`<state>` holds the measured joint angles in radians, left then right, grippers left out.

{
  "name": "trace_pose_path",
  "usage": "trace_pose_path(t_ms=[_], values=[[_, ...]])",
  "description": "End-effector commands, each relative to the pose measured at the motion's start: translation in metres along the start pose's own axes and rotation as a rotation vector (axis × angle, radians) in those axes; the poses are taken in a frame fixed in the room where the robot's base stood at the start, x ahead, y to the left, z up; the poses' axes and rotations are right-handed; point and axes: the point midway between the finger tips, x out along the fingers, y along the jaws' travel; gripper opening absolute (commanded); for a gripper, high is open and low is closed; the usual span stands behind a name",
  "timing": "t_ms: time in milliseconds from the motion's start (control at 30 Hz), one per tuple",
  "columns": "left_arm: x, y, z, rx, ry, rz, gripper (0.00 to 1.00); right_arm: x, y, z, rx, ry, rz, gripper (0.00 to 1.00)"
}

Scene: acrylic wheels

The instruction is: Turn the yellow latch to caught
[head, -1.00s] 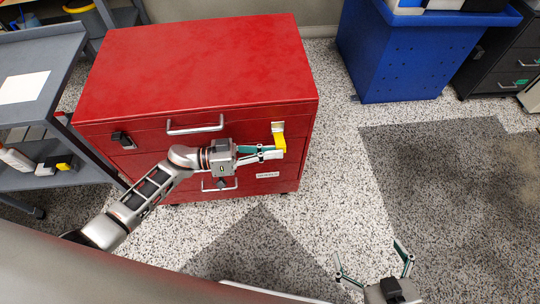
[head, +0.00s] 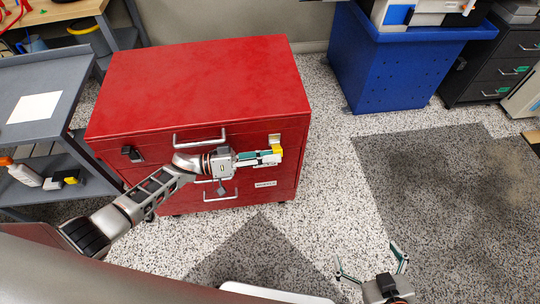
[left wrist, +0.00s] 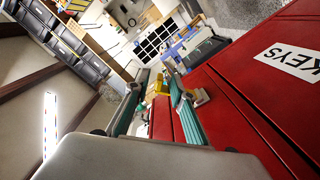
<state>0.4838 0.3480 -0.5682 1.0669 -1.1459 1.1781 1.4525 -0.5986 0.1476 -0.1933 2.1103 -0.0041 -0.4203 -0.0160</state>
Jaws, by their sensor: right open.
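The yellow latch (head: 270,158) is on the front of the red cabinet (head: 205,80), near its upper right corner, just below a pale plate (head: 274,138). In the head view it lies more sideways than upright. My left gripper (head: 266,156) is at the latch, its fingers closed around it and partly hiding it. The left wrist view shows the yellow latch (left wrist: 161,88) between the two fingertips. Whether it is caught cannot be seen. My right gripper (head: 372,266) is open and empty above the floor at the lower right.
The cabinet has drawer handles (head: 200,138) and a black lock (head: 131,153) at its front left. A white KEYS label (left wrist: 290,58) shows in the left wrist view. A grey cart (head: 40,75) stands at left, a blue bin (head: 390,65) at back right. Floor to the right is clear.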

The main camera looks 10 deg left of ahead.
Motion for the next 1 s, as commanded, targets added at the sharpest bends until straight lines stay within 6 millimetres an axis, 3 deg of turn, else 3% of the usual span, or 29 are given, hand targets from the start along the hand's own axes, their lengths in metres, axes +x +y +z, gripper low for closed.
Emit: trace_pose_path(t_ms=[333, 733, 1000], values=[[-0.012, -0.001, 0.001, 0.001, -0.002, -0.003, 0.24, 0.000, 0.000, -0.002, 0.001, 0.004, -0.001, 1.00], [-0.089, -0.001, 0.001, 0.000, -0.003, -0.003, 0.24, 0.000, 0.000, -0.002, 0.001, 0.003, -0.001, 1.00], [-0.118, 0.000, 0.000, 0.000, -0.001, -0.001, 0.24, 0.000, 0.000, -0.001, 0.000, 0.002, 0.000, 1.00]])
